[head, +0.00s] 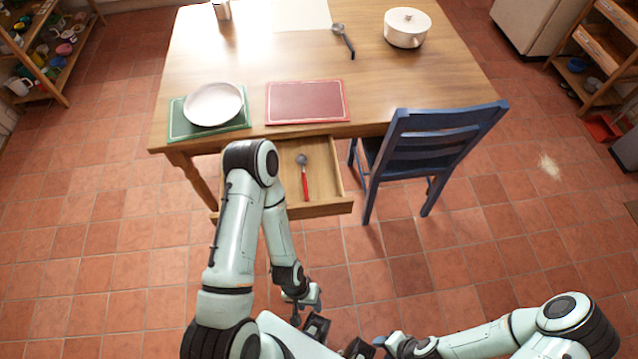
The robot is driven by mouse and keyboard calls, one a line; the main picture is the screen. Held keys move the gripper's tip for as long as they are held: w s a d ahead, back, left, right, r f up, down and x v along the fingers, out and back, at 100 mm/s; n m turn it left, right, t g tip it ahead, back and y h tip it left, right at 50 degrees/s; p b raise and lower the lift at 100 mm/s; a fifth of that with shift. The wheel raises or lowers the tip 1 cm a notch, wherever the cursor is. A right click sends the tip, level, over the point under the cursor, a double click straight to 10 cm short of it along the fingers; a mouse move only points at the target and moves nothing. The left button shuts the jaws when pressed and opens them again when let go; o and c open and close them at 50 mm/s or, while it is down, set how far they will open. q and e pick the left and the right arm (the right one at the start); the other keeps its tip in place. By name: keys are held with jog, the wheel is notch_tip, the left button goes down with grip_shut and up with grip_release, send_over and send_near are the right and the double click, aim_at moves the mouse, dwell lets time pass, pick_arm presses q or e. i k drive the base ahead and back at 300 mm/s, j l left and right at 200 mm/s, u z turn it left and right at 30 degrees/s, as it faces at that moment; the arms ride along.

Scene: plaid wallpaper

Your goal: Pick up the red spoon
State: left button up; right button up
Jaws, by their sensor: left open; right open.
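The red spoon (305,182) lies in the open drawer (327,208) at the front of the wooden table (270,60). Its red handle points toward me and its grey bowl points toward the table. My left gripper (306,318) is low in front of the drawer, apart from the spoon, open and with nothing visible in it. My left arm covers the left part of the drawer. My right gripper (368,348) is at the bottom edge of the view, open, far from the drawer; its fingers show only in part.
A blue chair (432,140) stands just right of the drawer. On the table are a green mat (180,125) with a white plate (213,103), a red mat (307,102), a dark-handled ladle (344,40) and a white pot (407,28). Tiled floor left of the drawer is clear.

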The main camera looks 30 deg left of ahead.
aim_at(301, 158)
jog(key=l+u, duration=0.15)
jog(key=u, duration=0.2)
jog(key=l+u, duration=0.2)
jog(key=u, duration=0.2)
jog(key=l+u, duration=0.15)
jog(key=u, duration=0.2)
